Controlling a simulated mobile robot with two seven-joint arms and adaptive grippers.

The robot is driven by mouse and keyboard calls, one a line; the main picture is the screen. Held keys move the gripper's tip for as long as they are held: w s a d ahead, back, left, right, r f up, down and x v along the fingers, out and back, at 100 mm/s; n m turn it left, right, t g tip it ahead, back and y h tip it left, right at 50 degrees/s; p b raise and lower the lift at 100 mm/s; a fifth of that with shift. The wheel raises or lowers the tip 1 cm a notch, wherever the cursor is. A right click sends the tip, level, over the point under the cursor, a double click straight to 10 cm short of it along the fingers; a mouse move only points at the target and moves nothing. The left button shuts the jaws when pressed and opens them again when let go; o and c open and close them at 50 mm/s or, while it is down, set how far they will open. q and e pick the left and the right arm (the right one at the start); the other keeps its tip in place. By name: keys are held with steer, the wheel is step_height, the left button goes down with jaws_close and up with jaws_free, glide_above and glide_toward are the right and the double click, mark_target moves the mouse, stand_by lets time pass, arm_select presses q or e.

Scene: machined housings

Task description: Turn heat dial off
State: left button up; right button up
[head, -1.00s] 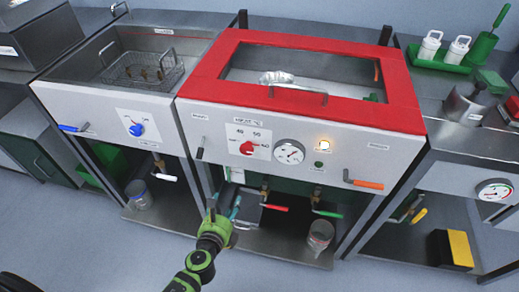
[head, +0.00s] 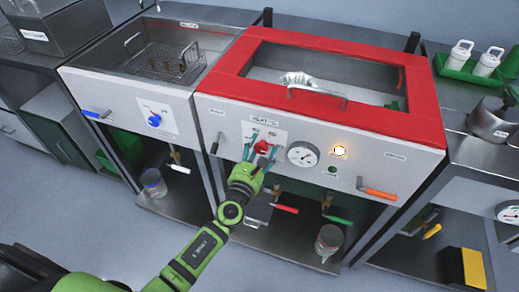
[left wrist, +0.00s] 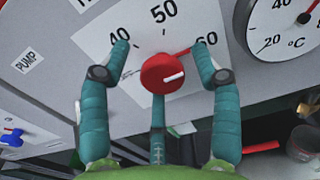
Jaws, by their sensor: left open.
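The red heat dial (head: 262,147) is on the white front panel of the red-rimmed unit (head: 320,118). In the left wrist view the dial (left wrist: 163,72) sits below the printed 50, between 40 and 60. Its white mark points right, and a red line runs beside it toward 60. My left gripper (head: 258,158) is open in front of the dial. In the left wrist view its fingers (left wrist: 162,60) spread on both sides of the dial, with a third finger below. I see no clear contact. My right gripper is not in view.
A gauge (head: 302,154) and a lit amber lamp (head: 340,151) are right of the dial. An orange-handled lever (head: 378,190) sticks out further right. A black lever (head: 215,143) is to the left. A blue dial (head: 154,120) is on the neighbouring fryer unit.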

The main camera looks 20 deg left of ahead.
arm_select(q)
steer(key=c, duration=1.1)
